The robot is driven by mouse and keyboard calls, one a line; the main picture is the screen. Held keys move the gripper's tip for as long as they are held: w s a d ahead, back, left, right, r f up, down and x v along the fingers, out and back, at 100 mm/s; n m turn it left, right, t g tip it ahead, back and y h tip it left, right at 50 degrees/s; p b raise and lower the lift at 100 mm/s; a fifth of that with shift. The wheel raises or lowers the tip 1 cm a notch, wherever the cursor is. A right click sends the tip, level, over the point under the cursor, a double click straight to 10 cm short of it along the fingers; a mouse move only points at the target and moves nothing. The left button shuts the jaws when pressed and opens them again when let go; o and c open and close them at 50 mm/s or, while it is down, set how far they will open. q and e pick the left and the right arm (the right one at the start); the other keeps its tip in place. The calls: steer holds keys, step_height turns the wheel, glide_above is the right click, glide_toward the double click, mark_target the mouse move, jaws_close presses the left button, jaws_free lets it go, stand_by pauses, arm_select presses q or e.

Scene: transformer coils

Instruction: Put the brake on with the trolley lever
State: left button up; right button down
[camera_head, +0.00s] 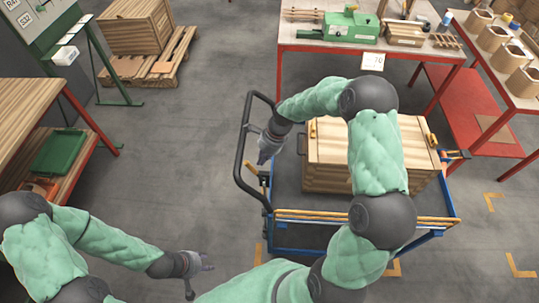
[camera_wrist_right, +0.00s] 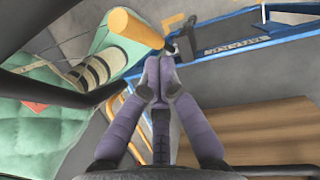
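The trolley (camera_head: 450,222) has a blue frame, a black push handle at its left end and a wooden crate on its deck. A lever with a yellow grip (camera_wrist_right: 135,28) shows in the right wrist view, its dark metal end just beyond my fingertips. In the head view a small yellow piece, apparently this lever (camera_head: 252,169), is by the trolley's left end. My right gripper (camera_head: 263,160) is inside the black handle; the right wrist view (camera_wrist_right: 162,72) shows its fingers closed together. Contact with the lever cannot be told. My left gripper (camera_head: 201,275) is apart from the trolley, fingers spread and empty.
The wooden crate (camera_head: 325,178) fills much of the deck beside my right gripper. The black push handle (camera_head: 240,150) surrounds it on the left. A red-framed workbench (camera_head: 300,38) stands behind. Grey floor (camera_head: 170,165) is clear to the left.

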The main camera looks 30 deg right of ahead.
steer(key=shift+w+a+f, duration=0.15)
steer(key=shift+a+f, duration=0.1)
steer(key=shift+a, duration=0.25)
steer(key=shift+a, duration=0.1)
steer(key=shift+w+a+f+p, duration=0.2)
steer(key=shift+w+a+p, duration=0.25)
steer(key=shift+a, duration=0.25)
steer(key=shift+d+r, duration=0.1)
